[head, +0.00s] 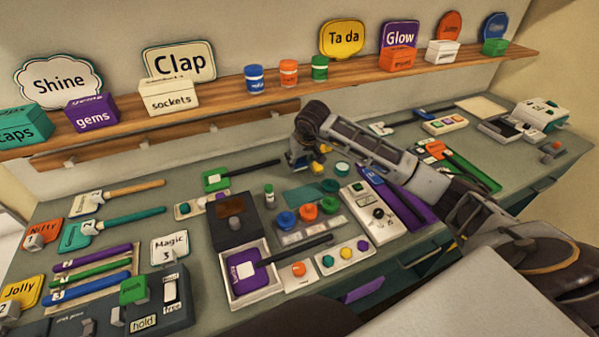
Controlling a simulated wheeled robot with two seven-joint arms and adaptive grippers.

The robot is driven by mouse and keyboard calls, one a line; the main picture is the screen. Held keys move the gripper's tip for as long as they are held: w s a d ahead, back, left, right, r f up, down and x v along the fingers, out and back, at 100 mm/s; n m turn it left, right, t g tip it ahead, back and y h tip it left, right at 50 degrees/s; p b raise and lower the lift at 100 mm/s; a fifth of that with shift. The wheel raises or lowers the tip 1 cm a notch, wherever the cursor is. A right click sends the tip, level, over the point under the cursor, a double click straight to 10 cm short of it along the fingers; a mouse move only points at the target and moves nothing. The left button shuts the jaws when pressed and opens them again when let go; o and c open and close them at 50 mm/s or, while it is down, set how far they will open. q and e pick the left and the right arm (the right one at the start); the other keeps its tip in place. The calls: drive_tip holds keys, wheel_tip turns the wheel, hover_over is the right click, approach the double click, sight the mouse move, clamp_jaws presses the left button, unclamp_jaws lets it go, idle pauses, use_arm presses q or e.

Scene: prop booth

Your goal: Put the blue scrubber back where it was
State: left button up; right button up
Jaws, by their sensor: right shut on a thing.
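My right arm reaches in from the right, and my right gripper (304,162) is over the back middle of the bench. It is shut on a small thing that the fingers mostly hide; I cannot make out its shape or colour. Yellow (318,167) shows beside the fingertips. I cannot surely pick out the blue scrubber. A round blue knobbed piece (285,219) sits on the bench in front of the gripper, beside an orange one (307,212) and a green one (328,205). A teal mat (304,194) lies just behind them. My left gripper is out of view.
A wooden shelf (215,95) with boxes, signs and small jars runs along the wall. A white tray (231,294) holds a purple black-handled paddle (242,268) in front. Colored sticks (90,272) lie at left.

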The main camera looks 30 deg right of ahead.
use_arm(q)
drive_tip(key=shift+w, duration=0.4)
use_arm(e)
drive_tip(key=shift+f, duration=0.1)
